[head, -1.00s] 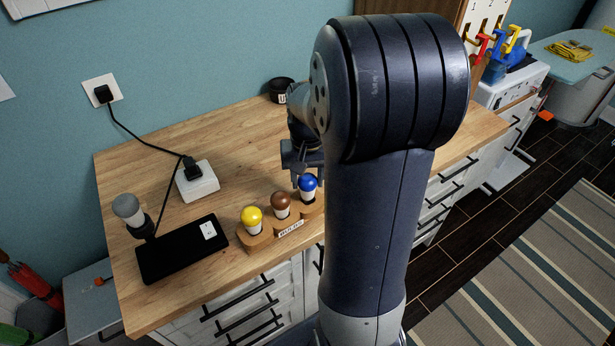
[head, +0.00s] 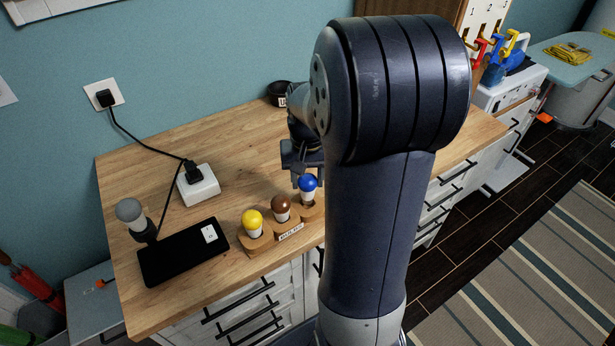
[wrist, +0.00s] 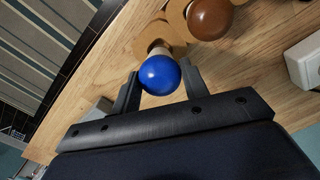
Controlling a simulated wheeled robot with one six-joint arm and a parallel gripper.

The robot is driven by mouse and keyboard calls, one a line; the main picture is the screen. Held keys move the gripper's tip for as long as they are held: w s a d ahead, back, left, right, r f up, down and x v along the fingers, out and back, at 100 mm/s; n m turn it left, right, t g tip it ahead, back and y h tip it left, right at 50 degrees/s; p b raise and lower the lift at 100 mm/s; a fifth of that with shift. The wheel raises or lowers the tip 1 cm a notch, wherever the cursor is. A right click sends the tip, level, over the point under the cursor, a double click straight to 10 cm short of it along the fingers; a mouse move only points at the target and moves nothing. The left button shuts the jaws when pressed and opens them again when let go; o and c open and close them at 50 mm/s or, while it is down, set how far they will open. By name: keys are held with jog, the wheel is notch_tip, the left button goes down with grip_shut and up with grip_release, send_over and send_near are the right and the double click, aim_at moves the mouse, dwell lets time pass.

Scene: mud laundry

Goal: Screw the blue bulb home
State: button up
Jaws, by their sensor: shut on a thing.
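The blue bulb (head: 308,184) stands in the right-hand place of a wooden bulb holder (head: 262,243), beside a brown bulb (head: 281,206) and a yellow bulb (head: 252,220). My gripper (wrist: 160,84) is shut on the blue bulb, with one finger on each side of its globe in the wrist view (wrist: 160,75). The bulb's pale base is still at the wooden holder; whether it is lifted at all I cannot tell. A grey bulb (head: 130,211) sits on a dark socket at the left of a black panel (head: 175,258). In the head view my arm hides part of the gripper.
A white power box (head: 198,187) with a plug and black cable stands behind the panel, and the cable runs to a wall outlet (head: 104,94). A dark cup (head: 281,92) stands at the back of the wooden worktop (head: 225,140). The worktop's middle is clear.

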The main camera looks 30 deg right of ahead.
jog(key=shift+r+p, duration=2.2)
jog(key=shift+r, duration=0.6)
jog(key=shift+f, duration=0.2)
jog(key=shift+f+b, duration=1.9)
jog(key=shift+f, duration=0.5)
jog(key=shift+f, duration=0.15)
jog(key=shift+f+b, duration=0.3)
jog(key=shift+f, duration=0.15)
jog(key=shift+f+b, duration=0.45)
jog(key=shift+f, duration=0.35)
dwell(1.2)
